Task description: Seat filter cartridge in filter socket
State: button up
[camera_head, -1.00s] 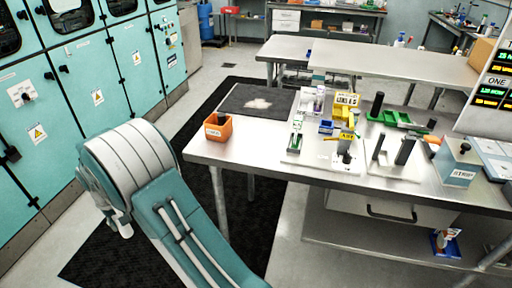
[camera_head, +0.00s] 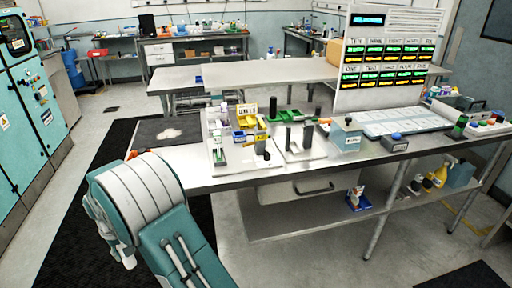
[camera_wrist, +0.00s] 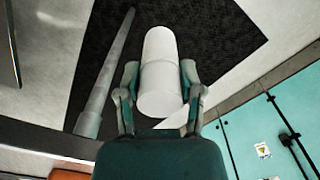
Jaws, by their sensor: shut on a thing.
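A white cylinder (camera_wrist: 162,50), which looks like the filter cartridge, is held lengthwise between the fingers of my gripper (camera_wrist: 160,78) in the wrist view. The fingers press on both of its sides. The head view shows my arm at the lower left, but not the gripper or the cylinder. The filter socket cannot be told for certain; several small modules and posts stand on metal plates (camera_head: 302,156) on the workbench in the head view.
A table leg (camera_wrist: 103,78) stands left of the cylinder in the wrist view. Teal cabinets (camera_head: 25,110) line the left. Dark matting (camera_head: 100,185) covers the floor.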

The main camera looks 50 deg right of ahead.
aim_at(239, 140)
jog(key=z, duration=1.35)
jog(key=i, duration=0.05)
